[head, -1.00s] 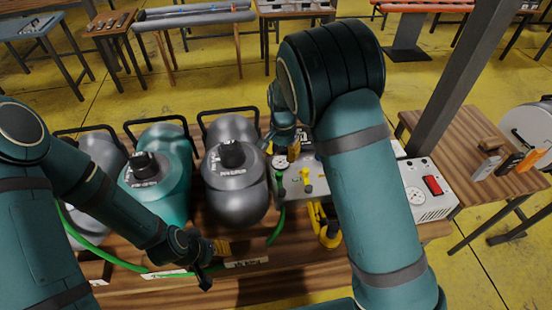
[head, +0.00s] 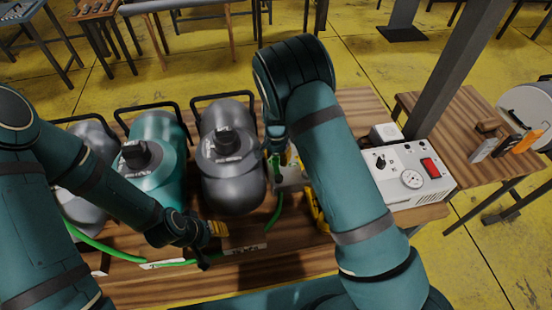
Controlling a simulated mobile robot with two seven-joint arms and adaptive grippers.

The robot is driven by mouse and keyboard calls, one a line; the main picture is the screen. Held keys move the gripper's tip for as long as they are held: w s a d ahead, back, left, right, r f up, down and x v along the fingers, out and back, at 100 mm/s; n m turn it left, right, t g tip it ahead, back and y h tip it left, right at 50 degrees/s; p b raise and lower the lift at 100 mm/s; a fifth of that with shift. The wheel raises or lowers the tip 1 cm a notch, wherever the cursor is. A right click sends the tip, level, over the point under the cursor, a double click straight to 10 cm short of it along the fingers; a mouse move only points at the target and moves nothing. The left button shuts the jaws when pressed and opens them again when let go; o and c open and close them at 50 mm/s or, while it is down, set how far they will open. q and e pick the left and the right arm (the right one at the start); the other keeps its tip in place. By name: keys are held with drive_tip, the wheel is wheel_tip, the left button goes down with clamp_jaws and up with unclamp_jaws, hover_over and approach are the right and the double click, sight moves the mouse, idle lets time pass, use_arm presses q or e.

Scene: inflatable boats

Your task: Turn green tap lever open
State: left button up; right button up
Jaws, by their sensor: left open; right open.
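The green tap lever (head: 276,163) is a small upright green piece on the grey tap panel (head: 291,182), to the right of the grey cylinder. My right arm bends over from above, and my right gripper (head: 284,152) is down at the taps, close to the green lever. Its fingers are largely hidden by my arm, and I cannot tell whether they touch the lever. Yellow shows beside it, partly covered. A green hose (head: 274,213) drops from the panel. My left gripper (head: 212,243) is open and empty, low over the front of the bench near the hose.
A grey cylinder (head: 232,178), a teal cylinder (head: 160,178) and another grey one stand in a row on the wooden bench (head: 290,262). A white instrument box (head: 400,197) with a gauge and red switch is right of my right arm. A dark post rises behind it.

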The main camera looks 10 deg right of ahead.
drive_tip(key=shift+f, duration=0.7)
clamp_jaws()
